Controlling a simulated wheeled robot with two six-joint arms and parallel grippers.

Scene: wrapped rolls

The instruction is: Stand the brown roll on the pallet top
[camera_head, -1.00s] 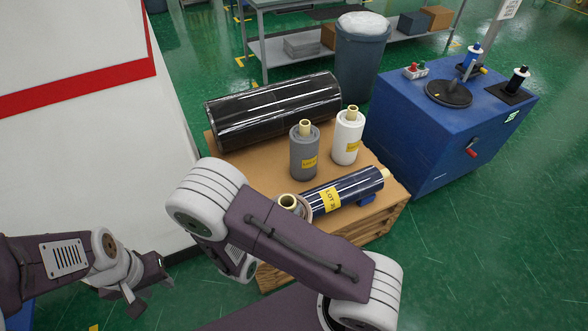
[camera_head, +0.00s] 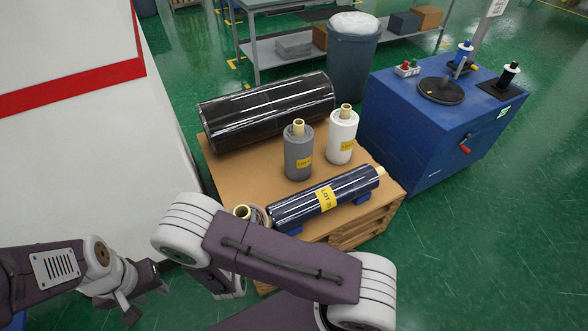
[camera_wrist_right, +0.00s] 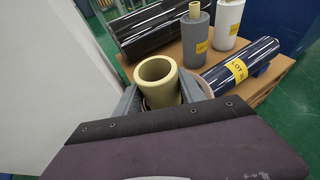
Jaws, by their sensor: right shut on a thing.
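The brown roll shows mostly as its pale tan core (camera_head: 243,212), upright behind my right forearm in the head view; its wrapped body is largely hidden. In the right wrist view the open core end (camera_wrist_right: 158,72) points up between the fingers of my right gripper (camera_wrist_right: 160,92), which is shut on the roll. The pallet top (camera_head: 228,168) is a brown board on a wooden pallet. The roll is at its near left edge in the picture; whether it touches the top is hidden. My left gripper (camera_head: 146,300) is open and empty, low at the left, away from the pallet.
A large black roll (camera_head: 268,110) lies along the back of the pallet. A grey roll (camera_head: 298,155) and a white roll (camera_head: 342,138) stand near its middle. A dark blue roll (camera_head: 300,203) lies in front on blue chocks. The pallet top's left part is bare.

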